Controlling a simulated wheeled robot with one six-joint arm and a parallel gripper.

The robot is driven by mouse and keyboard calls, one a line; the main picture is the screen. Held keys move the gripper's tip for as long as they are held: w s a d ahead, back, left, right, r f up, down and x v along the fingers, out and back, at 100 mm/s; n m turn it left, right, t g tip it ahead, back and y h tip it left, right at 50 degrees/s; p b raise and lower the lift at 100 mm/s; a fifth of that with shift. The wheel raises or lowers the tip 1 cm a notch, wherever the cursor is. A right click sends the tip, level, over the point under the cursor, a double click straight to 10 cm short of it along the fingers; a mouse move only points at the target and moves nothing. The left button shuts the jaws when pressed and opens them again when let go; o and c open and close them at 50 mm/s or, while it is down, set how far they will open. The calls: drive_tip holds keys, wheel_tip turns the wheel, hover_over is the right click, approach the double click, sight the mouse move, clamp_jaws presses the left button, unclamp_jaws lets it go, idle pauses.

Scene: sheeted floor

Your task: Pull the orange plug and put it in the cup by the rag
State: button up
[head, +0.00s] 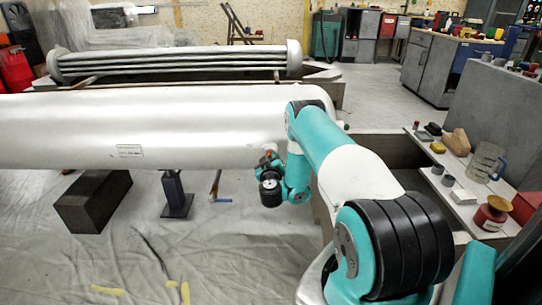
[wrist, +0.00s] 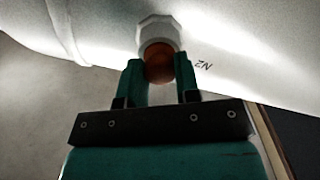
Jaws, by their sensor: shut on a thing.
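The orange plug (wrist: 158,62) sits at the mouth of a pale hexagonal fitting (wrist: 158,32) on the underside of the large white vessel (head: 130,125). My gripper (wrist: 160,72) is shut on the plug, with one finger on each side. In the head view my gripper (head: 268,160) is below the vessel's right end, and a little orange shows there. I cannot tell how deep the plug sits in the fitting. Two small grey cups (head: 437,170) (head: 448,181) stand on the side bench at right. A tan crumpled thing, perhaps the rag (head: 456,141), lies behind them.
The bench (head: 428,160) also holds a clear jug (head: 485,162), a white block (head: 463,197), a yellow item (head: 438,147) and a red-brown pot (head: 492,213). A dark block (head: 93,202) and a support stand (head: 176,195) are under the vessel. Wrinkled sheeting covers the floor.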

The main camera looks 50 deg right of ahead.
drive_tip(key=shift+o, duration=0.9)
clamp_jaws()
drive_tip(key=shift+p+v, duration=1.25)
drive_tip(key=shift+p, duration=0.85)
drive_tip(key=shift+s+a, duration=0.15)
drive_tip(key=shift+a, duration=0.05)
drive_tip(key=shift+p+v, duration=1)
drive_tip(key=shift+p, duration=0.25)
